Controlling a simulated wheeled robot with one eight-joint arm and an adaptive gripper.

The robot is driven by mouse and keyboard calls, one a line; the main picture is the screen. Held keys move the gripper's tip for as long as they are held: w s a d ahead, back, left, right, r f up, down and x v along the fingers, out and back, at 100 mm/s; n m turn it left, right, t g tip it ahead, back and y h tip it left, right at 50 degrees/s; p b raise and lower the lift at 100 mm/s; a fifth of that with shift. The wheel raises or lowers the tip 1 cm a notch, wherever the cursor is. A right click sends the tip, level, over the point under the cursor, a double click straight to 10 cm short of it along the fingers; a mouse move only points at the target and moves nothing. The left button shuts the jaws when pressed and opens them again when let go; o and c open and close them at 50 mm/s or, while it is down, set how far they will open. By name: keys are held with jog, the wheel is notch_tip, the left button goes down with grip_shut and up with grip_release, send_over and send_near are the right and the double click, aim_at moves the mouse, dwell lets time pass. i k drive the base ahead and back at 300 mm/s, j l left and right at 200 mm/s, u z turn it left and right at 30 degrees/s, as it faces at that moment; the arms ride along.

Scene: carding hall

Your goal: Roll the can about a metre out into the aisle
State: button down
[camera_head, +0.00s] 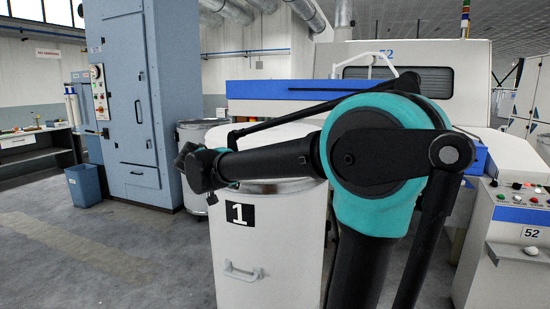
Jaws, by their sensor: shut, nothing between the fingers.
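The can is a tall white can (262,235) standing upright in the middle of the head view. It has a metal rim, a black label with a white 1 (240,214) and a pale handle (243,271) low on its side. My arm crosses in front of its upper right part and hides some of it. My gripper (186,160) is at the left end of my arm, small and dark, shut and empty. In the picture it lies just left of the can's rim. I cannot tell whether it touches the can.
A machine marked 52 (408,65) stands behind the can, with its control panel (520,220) at right. A blue cabinet (145,95), a blue bin (84,185) and a grey metal drum (194,140) stand left. The grey floor (90,255) at front left is clear.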

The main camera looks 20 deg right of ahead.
aim_at(267, 236)
jog(key=i+l, duration=0.7)
